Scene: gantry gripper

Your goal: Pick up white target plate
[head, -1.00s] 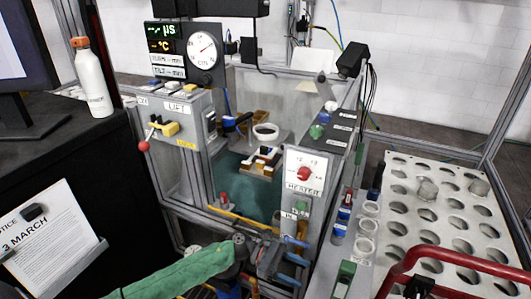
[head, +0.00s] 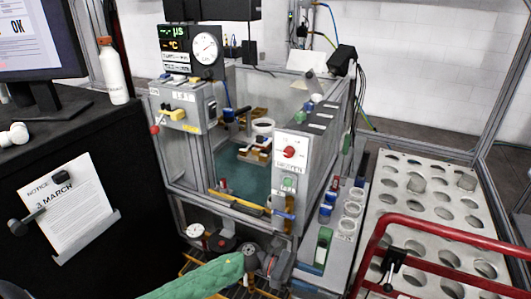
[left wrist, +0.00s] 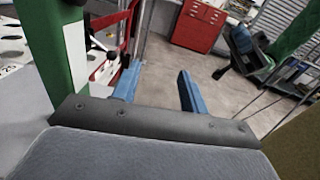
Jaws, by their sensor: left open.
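No thing in the head view stands out for certain as the white target plate. Inside the water tank (head: 236,174) I see a white ring-shaped piece (head: 263,125) and, below it, a small white and dark piece (head: 262,145) on a brown support. They are too small to tell apart well. My left arm, in a green sleeve, comes in low from the left. Its dark gripper (head: 278,264) is below and in front of the tank, apart from these pieces. In the left wrist view its blue fingers (left wrist: 155,88) are spread and empty, above the floor. My right gripper does not show.
The heater panel (head: 291,153) and tank frame stand between my left gripper and the tank's inside. A perforated rack (head: 412,227) and a red tubular frame (head: 443,233) are on the right. A black desk with a white bottle (head: 113,72) is on the left.

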